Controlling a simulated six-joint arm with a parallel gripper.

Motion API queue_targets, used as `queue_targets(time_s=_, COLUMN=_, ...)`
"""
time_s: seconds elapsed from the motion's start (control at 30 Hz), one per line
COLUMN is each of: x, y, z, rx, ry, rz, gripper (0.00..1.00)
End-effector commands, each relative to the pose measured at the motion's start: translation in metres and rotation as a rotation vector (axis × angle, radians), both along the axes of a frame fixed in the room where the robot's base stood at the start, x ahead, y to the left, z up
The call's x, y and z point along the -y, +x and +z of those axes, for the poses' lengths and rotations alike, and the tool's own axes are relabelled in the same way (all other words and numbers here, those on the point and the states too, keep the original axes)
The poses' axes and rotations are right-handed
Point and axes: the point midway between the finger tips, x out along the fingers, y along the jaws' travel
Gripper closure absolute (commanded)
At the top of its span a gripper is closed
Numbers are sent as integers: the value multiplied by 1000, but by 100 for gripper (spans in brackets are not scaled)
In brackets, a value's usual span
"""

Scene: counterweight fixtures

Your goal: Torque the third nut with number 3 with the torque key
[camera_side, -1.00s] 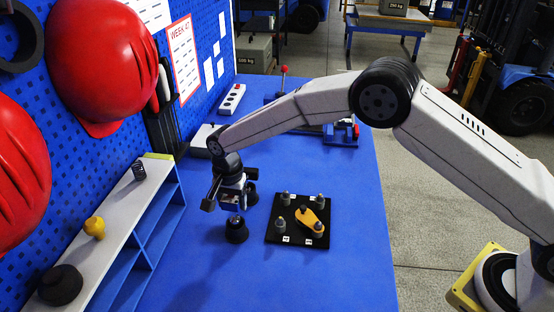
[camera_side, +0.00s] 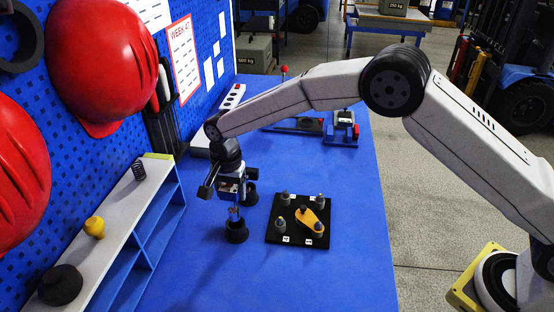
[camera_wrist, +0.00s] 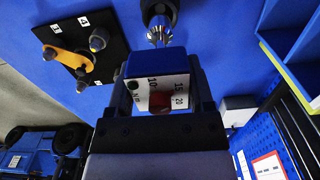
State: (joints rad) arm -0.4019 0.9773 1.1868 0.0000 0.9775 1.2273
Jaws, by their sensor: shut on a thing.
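My gripper (camera_side: 233,190) is shut on the torque key, above a black round stand (camera_side: 236,232) left of the nut plate. In the wrist view the key's blue body (camera_wrist: 157,65), with a dial marked 10, 15 and 20, sits between my fingers (camera_wrist: 158,95). A silver shaft shows between gripper and stand in the side view; I cannot tell if its tip is clear of the stand. The black nut plate (camera_side: 275,228) carries several grey nuts and a yellow-orange arm (camera_side: 309,219) reaching to the front-right nut (camera_side: 318,229).
A blue-and-white shelf (camera_side: 110,240) lines the left. A small blue fixture (camera_side: 342,130) and a white switch box (camera_side: 232,96) stand farther back. The front of the blue table (camera_side: 300,285) is clear.

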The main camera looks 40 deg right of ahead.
Motion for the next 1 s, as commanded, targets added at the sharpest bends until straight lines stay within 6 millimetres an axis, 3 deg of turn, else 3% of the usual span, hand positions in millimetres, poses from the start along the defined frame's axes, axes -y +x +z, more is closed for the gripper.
queue_targets(time_s=0.03, x=0, y=1, z=1, rx=2, ry=1, rz=0, gripper=61)
queue_targets(time_s=0.17, x=0, y=1, z=1, rx=2, ry=1, rz=0, gripper=100)
queue_targets(time_s=0.57, x=7, y=2, z=3, rx=2, ry=1, rz=41, gripper=100)
queue_targets(time_s=1.0, x=56, y=10, z=20, rx=1, ry=0, rz=346, gripper=100)
